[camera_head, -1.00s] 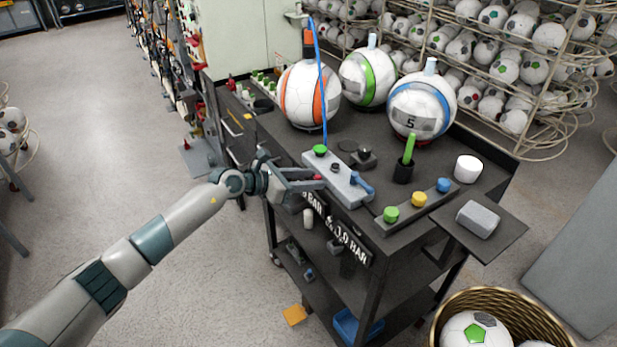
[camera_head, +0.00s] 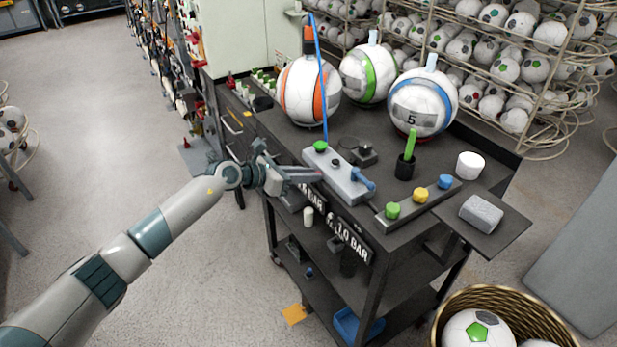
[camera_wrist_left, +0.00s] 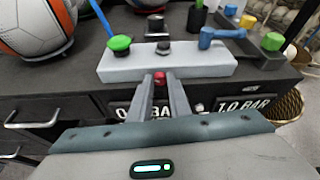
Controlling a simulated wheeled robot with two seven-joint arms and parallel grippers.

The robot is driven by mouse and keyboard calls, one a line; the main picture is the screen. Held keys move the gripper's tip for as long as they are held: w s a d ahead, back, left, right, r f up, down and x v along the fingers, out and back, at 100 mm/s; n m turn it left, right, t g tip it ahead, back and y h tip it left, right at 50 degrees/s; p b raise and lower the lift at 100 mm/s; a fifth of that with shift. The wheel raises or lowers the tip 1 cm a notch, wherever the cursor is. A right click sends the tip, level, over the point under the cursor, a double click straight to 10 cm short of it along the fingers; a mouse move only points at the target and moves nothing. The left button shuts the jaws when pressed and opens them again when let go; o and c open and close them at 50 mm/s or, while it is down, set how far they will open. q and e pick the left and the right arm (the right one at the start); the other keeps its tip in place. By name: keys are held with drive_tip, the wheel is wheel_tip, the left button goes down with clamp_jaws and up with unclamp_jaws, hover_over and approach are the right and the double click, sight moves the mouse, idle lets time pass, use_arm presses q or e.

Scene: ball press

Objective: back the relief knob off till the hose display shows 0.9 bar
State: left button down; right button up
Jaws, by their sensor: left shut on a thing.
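A pale grey valve block (camera_head: 340,178) lies along the near left edge of the dark cart top. In the left wrist view the small red relief knob (camera_wrist_left: 159,78) sits on its near side. My left gripper (camera_head: 314,175) reaches in from the left and is shut on this knob; in the left wrist view its two fingertips (camera_wrist_left: 161,84) lie on either side of it. A blue hose (camera_head: 323,80) rises from beside the green knob (camera_head: 320,146) on the block, past the orange-striped ball. My right gripper is not in view.
Three balls, orange-striped (camera_head: 310,92), green-striped (camera_head: 367,76) and blue-striped (camera_head: 422,102), stand at the back of the cart. A blue lever (camera_head: 361,180) is on the block's right end. A strip with coloured knobs (camera_head: 418,207) lies to the right.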

use_arm(q)
drive_tip(key=c, duration=1.6)
unclamp_jaws()
drive_tip(key=shift+c, duration=0.2)
drive_tip(key=shift+a, duration=0.1)
drive_tip(key=b+v, duration=0.6)
drive_tip(key=v, duration=1.1)
drive_tip(key=shift+s, duration=0.15)
drive_tip(key=shift+r, duration=0.1)
